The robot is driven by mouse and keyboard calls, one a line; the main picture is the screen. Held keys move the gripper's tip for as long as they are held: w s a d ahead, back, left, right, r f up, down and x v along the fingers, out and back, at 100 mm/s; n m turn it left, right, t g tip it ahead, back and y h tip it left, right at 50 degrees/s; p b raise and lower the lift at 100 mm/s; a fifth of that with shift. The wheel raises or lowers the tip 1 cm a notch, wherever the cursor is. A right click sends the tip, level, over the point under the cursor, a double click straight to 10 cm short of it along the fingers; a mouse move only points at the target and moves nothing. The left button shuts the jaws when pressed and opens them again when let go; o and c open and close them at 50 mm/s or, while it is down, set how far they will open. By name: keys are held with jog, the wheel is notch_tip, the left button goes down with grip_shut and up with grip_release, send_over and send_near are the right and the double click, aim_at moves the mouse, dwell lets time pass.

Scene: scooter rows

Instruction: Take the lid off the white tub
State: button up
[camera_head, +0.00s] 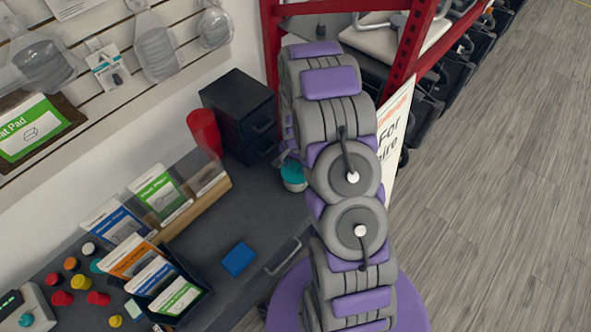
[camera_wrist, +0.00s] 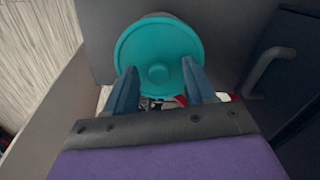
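A round teal lid (camera_wrist: 160,42) with a small centre knob fills the upper middle of the wrist view. It also shows in the head view (camera_head: 293,170), on a small tub on the dark counter beside my arm. Little of the tub's body can be made out, partly because the lid covers it from above. My gripper (camera_wrist: 159,68) is open, with its two blue-grey fingers apart over the near part of the lid. I cannot tell whether the fingertips touch the lid. In the head view my arm largely hides the gripper.
A black drawer unit (camera_head: 238,115) and a red cylinder (camera_head: 205,132) stand behind the tub. A red-framed rack (camera_head: 400,45) rises at the back right. Brochure holders (camera_head: 165,275), a blue block (camera_head: 239,259) and several coloured caps lie left. The counter near the blue block is clear.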

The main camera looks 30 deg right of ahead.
jog(key=shift+d, duration=0.1)
grip_shut()
jog(key=shift+r, duration=0.15)
